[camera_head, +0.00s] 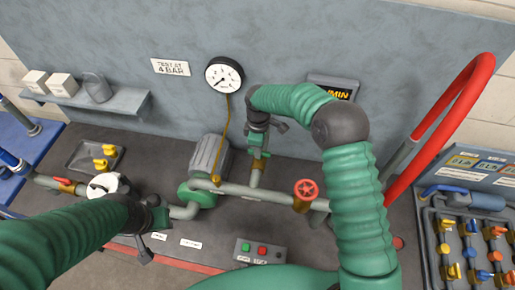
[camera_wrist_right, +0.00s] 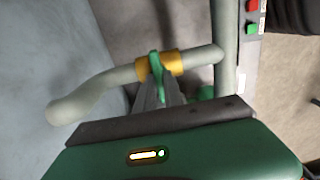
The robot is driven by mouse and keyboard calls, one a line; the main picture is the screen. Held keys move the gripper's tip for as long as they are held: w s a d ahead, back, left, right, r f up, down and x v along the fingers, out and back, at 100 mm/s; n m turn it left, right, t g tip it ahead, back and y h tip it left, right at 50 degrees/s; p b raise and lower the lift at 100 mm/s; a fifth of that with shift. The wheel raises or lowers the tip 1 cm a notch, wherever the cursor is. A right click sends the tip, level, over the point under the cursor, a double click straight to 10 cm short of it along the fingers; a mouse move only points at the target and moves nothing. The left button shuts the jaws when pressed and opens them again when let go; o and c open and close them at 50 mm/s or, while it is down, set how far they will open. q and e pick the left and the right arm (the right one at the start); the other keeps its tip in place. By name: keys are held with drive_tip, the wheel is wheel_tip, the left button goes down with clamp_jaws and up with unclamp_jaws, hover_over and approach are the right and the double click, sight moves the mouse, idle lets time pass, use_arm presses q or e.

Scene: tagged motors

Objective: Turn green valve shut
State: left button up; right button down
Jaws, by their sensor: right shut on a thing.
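The green valve handle (camera_wrist_right: 154,62) is a thin green lever on a brass valve body (camera_wrist_right: 173,63), set in a grey pipe, in the right wrist view. My right gripper (camera_wrist_right: 158,88) is shut on the green handle, its fingers close together around it. In the head view my right gripper (camera_head: 258,148) points down at the pipe behind the pump, and mostly hides the valve. My left gripper (camera_head: 151,232) is low at the left, above the bench near the pipe, with no object visible in it; its finger opening is unclear.
A red handwheel valve (camera_head: 305,190) is on the pipe to the right. A green and grey pump (camera_head: 208,155) stands to the left. A pressure gauge (camera_head: 224,75) hangs on the back wall. A button box (camera_head: 260,251) is in front; a red hose (camera_head: 440,130) arches at the right.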

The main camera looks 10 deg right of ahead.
drive_tip(key=shift+w+d+r, duration=0.2)
drive_tip(key=shift+r, duration=0.05)
drive_tip(key=c, duration=1.6)
unclamp_jaws()
drive_tip(key=shift+o, duration=0.7)
drive_tip(key=shift+s, duration=0.15)
drive_tip(key=shift+d, duration=0.1)
drive_tip(key=shift+f, duration=0.1)
wheel_tip(320, 180, up, 17)
drive_tip(key=b, duration=0.3)
drive_tip(key=shift+f, duration=0.1)
